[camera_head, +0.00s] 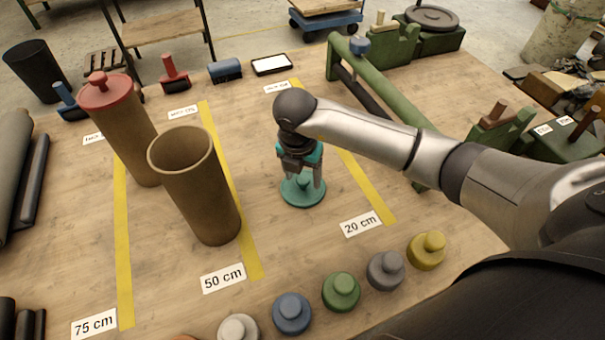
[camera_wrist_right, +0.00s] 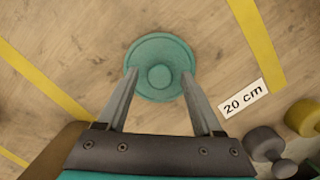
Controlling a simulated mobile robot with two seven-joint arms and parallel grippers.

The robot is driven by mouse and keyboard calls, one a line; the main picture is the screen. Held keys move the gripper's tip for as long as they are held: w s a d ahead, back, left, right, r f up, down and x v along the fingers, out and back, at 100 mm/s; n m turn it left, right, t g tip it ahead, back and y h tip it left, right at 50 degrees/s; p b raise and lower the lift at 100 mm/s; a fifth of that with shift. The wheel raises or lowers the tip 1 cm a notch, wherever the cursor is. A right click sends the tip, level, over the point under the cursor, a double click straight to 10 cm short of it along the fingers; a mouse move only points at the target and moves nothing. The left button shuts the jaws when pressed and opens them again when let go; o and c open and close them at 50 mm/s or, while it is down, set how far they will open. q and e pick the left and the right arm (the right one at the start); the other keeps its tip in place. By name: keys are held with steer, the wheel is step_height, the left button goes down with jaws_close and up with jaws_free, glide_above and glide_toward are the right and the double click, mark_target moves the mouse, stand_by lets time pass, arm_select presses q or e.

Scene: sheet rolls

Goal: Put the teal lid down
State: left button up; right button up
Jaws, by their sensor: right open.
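The teal lid (camera_head: 303,191) lies flat on the wooden table between two yellow stripes, knob up. In the right wrist view the lid (camera_wrist_right: 159,68) shows whole, with its round knob near the middle. My right gripper (camera_head: 303,180) is directly above the lid, pointing down. Its fingers (camera_wrist_right: 160,84) are open, one on each side of the knob and apart from it. An open brown tube (camera_head: 205,195) stands upright left of the lid. My left gripper is in neither view.
A second brown tube (camera_head: 136,140) with a red lid (camera_head: 104,92) stands behind left. Several knobbed lids, such as a green one (camera_head: 341,291), line the front edge. A green frame (camera_head: 385,100) stands behind my right arm. Bare table surrounds the teal lid.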

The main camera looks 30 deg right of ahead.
mark_target(299, 194)
step_height(299, 194, up, 12)
steer(key=s+a+p, duration=0.1)
steer(key=p, duration=0.1)
steer(key=shift+a, duration=0.15)
steer(key=shift+r, duration=0.1)
stand_by(0.4)
